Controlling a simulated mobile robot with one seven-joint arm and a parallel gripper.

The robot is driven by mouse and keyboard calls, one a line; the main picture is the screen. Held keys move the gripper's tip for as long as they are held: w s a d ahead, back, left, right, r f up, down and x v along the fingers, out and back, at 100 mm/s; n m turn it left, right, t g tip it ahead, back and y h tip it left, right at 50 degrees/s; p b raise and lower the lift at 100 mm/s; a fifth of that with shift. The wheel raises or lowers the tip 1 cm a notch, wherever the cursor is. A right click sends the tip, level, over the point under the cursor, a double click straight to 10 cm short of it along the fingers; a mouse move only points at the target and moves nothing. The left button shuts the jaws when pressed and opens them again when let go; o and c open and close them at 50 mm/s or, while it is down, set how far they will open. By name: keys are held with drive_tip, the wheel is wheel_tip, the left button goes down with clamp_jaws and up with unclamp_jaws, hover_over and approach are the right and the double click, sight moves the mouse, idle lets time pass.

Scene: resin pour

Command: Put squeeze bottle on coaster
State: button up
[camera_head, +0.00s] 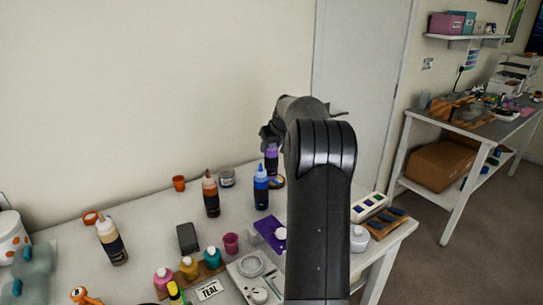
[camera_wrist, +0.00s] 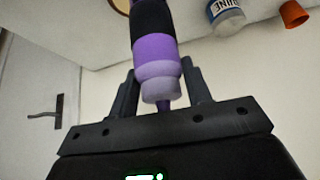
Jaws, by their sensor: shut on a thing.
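A squeeze bottle with a purple top and dark body (camera_head: 271,160) is held by my gripper (camera_head: 270,142) above the back of the table. In the wrist view the same bottle (camera_wrist: 155,48) stands between the two fingers of my gripper (camera_wrist: 158,90). A round brown-rimmed disc, seemingly the coaster (camera_head: 279,182), lies on the table just below the bottle, partly hidden behind a blue bottle. A tan round edge shows at the top of the wrist view (camera_wrist: 121,5), beside the bottle. I cannot tell whether the bottle touches it.
Blue (camera_head: 261,190) and red-brown (camera_head: 211,196) squeeze bottles stand close in front and left. A clear jar (camera_head: 227,178) and an orange cup (camera_head: 179,183) stand behind. A purple box (camera_head: 268,230) lies in front. The wall and door are behind.

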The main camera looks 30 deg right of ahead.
sight(272, 155)
drive_tip(key=shift+f, duration=1.9)
drive_tip(key=shift+f, duration=0.2)
drive_tip(key=o, duration=1.4)
